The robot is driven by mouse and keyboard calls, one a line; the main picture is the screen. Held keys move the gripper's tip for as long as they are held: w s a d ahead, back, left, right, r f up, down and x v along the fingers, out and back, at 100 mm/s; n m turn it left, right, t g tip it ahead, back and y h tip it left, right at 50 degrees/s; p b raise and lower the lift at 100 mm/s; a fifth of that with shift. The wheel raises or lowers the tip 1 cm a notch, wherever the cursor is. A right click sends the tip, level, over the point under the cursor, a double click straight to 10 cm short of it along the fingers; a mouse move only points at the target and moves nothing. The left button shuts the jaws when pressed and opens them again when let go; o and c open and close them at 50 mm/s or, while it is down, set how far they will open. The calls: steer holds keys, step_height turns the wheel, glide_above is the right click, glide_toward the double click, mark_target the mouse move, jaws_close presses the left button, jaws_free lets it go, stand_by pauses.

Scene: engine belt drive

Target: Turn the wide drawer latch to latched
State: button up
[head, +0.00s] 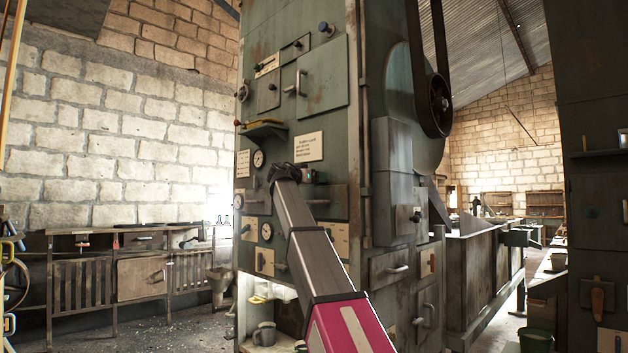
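My arm reaches up from the bottom centre to the front of a tall green machine (340,110). My gripper (284,171) is a small dark shape at the arm's far end, in front of the panel. Its fingers are too small and hidden to show whether they are open. A wide drawer front (322,203) with a pale handle lies just right of the gripper, partly behind my arm. Small cream plates, one with an orange lever (432,263), are on the machine. I cannot tell which fitting is the wide drawer latch, or its position.
A shelf (264,131), gauges (258,158) and a notice (309,147) are close around the gripper. A belt and pulley (438,100) are at the upper right. A bench (130,265) stands at the left wall, with open floor before it. A dark cabinet (595,200) edges the right.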

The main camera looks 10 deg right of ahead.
steer(key=shift+c, duration=0.6)
steer(key=shift+n, duration=8.9)
